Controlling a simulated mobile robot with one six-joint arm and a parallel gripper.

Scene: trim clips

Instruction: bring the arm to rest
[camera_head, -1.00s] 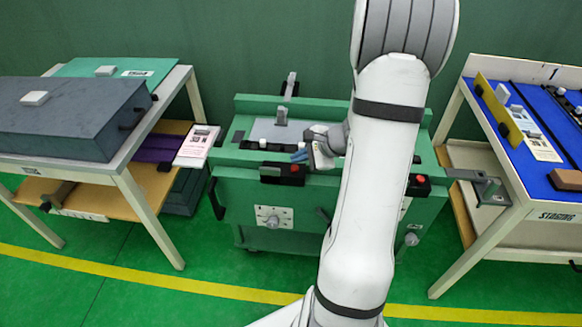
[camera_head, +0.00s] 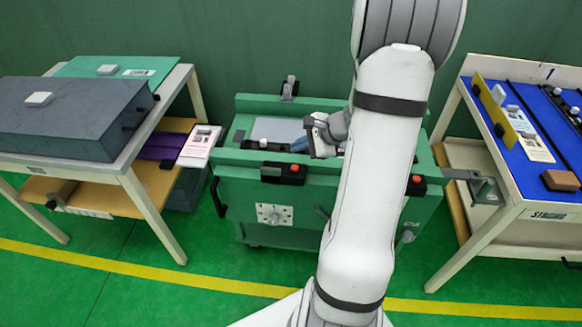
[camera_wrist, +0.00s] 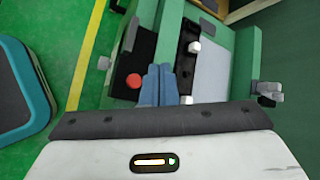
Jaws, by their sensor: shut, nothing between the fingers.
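My white arm crosses the middle of the head view. My gripper (camera_head: 300,145) is over the green machine (camera_head: 250,160), near its top front edge, and partly hidden by my own wrist. In the wrist view the blue fingers of my gripper (camera_wrist: 158,84) are together with nothing between them. They point at the machine's top, beside a red button (camera_wrist: 134,81) on a black block and a grey plate (camera_wrist: 214,70). I cannot tell how high the fingertips are above the machine.
A left table holds a dark grey case (camera_head: 70,118) and a teal board (camera_head: 115,68). A blue-topped staging table (camera_head: 535,115) stands at the right with a yellow strip and a brown block (camera_head: 560,180). Green floor with a yellow line (camera_head: 150,273) lies in front.

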